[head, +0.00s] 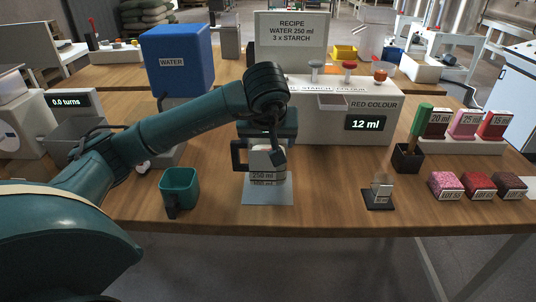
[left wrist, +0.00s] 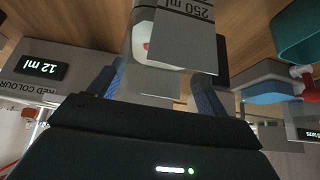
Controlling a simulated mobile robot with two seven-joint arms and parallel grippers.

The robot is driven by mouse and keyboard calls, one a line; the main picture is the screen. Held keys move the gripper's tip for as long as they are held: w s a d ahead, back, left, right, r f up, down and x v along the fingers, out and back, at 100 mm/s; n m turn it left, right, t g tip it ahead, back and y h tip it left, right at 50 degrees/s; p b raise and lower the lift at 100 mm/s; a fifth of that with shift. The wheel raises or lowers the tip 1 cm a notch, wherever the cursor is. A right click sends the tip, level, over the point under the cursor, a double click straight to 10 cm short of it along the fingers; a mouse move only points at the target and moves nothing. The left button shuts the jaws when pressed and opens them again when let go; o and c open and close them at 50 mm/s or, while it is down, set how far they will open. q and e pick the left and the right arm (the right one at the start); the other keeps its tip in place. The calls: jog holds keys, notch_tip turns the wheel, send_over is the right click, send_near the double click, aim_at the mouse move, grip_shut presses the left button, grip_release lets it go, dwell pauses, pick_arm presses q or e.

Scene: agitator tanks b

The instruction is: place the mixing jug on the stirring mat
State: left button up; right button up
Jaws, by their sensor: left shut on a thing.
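The mixing jug (head: 268,177), pale with a "250 ml" label and a dark handle on its left, is upright at the stirring mat. The stirring mat (head: 267,197) is a pale blue-grey sheet near the table's front edge. The jug's base overlaps the mat in the head view; I cannot tell whether it touches. My left gripper (head: 268,153) is shut on the jug from above and behind, and my arm hides its top. In the left wrist view the jug (left wrist: 172,35) lies between the fingers (left wrist: 158,90), label upside down. My right gripper is not in view.
A teal cup (head: 180,188) stands left of the mat. A small clear stand (head: 380,193) is to the right, with several labelled blocks (head: 479,185) beyond. The blue water tank (head: 176,60) and the red colour dispenser (head: 345,105) stand behind.

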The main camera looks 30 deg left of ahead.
pick_arm(q)
notch_tip(320, 180, down, 4)
jog(key=shift+r, duration=0.15)
dwell(0.3)
jog(key=o, duration=1.7)
